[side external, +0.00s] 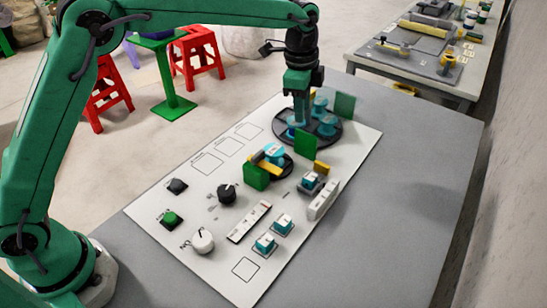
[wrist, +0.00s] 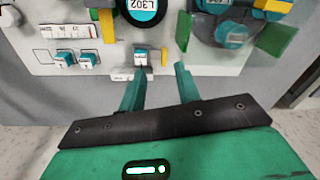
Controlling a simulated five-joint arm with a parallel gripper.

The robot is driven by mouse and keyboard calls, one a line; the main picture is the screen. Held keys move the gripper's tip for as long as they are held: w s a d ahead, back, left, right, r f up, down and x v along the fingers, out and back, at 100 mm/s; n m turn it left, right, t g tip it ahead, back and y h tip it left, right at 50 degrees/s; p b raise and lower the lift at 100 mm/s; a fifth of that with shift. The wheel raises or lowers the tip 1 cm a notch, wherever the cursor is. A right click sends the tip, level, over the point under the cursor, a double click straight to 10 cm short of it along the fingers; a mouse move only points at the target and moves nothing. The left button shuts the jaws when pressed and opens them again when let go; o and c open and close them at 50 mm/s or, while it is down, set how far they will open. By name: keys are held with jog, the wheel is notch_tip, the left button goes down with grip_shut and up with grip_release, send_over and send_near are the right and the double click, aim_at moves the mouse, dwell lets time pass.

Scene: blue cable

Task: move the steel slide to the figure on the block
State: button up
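A small teal-capped piece on a grey metal-looking base, likely the steel slide (side external: 312,182), sits on the white panel. It also shows in the wrist view (wrist: 140,57), ahead of my left finger. A long white block (side external: 323,200) stands close beside it; its marks are too small to read. Part of this block shows in the wrist view (wrist: 122,76). My gripper (wrist: 160,66) is open, with two green fingers apart and nothing visible between them. In the side view my gripper (side external: 300,118) points down over the dark round disc, apart from the slide.
The dark disc (side external: 322,134) carries teal cylinders. Green plates (side external: 255,177) and a yellow block (side external: 321,168) stand upright near the slide. A white strip with dark marks (side external: 250,222), two teal pieces (side external: 265,244) and knobs (side external: 203,240) occupy the panel's front. The grey table at right is clear.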

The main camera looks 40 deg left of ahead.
aim_at(324, 165)
jog(key=w+d+f+m, duration=0.1)
jog(key=d+f, duration=0.1)
jog(key=f, duration=0.1)
jog(key=w+d+f+m, duration=0.1)
jog(key=d+f, duration=0.1)
jog(key=w+d+f+m+g, duration=0.1)
jog(key=d+f, duration=0.1)
jog(key=f, duration=0.1)
jog(key=shift+f, duration=0.35)
jog(key=shift+f, duration=0.15)
jog(key=shift+f, duration=3.75)
grip_shut()
